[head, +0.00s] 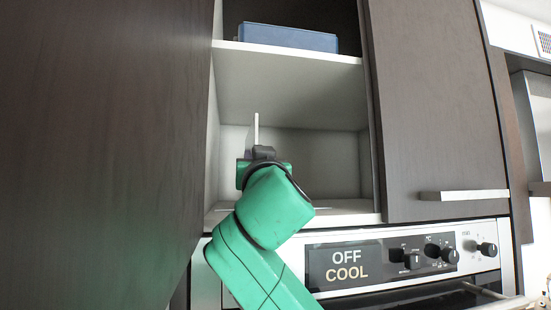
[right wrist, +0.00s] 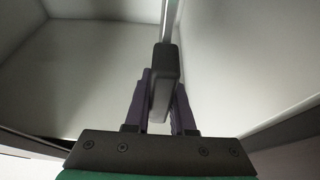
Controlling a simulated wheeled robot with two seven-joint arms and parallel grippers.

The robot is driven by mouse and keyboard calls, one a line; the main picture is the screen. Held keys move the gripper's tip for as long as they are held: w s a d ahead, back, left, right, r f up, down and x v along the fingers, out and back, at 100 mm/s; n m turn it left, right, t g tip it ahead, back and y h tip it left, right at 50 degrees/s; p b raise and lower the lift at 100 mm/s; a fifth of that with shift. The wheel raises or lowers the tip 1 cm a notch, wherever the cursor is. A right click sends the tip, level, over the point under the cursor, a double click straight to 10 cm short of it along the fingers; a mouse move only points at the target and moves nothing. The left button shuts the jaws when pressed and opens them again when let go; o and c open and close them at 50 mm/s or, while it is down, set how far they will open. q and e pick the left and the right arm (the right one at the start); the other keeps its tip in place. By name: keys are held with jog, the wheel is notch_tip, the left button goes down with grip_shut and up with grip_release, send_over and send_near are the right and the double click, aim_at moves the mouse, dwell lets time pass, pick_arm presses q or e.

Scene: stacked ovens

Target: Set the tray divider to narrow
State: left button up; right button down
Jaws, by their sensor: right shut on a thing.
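The tray divider (head: 256,132) is a thin pale upright panel inside the open cabinet compartment above the oven. My right gripper (head: 262,155) reaches into this compartment and hides the divider's lower part in the head view. In the right wrist view the right gripper (right wrist: 161,104) is shut on the divider's dark handle (right wrist: 164,70), with a finger on each side. The thin panel edge (right wrist: 169,20) rises beyond the handle. My left gripper is in neither view.
The compartment has a pale floor (head: 345,208) and a shelf (head: 290,53) above, which holds a blue box (head: 288,37). Dark doors (head: 430,100) flank the opening. The oven panel (head: 343,267) below reads OFF and COOL. The compartment right of the divider looks empty.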

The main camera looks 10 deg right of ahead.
jog(key=shift+a+f, duration=0.2)
jog(key=shift+a, duration=0.2)
jog(key=c, duration=1)
grip_release()
jog(key=shift+o, duration=1.2)
jog(key=shift+w+a, duration=0.15)
jog(key=b+v, duration=0.2)
jog(key=v, duration=0.1)
jog(key=b+v, duration=0.3)
jog(key=v, duration=0.1)
jog(key=shift+w+a+f+b, duration=0.15)
jog(key=shift+w+f+b, duration=0.05)
jog(key=shift+f+b, duration=0.15)
pick_arm(q)
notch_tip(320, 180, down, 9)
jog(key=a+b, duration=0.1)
jog(key=b, duration=0.2)
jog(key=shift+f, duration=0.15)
pick_arm(e)
jog(key=r+v, duration=0.1)
jog(key=v, duration=0.6)
jog(key=shift+s, duration=0.4)
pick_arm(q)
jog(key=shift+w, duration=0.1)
pick_arm(e)
jog(key=shift+f, duration=0.15)
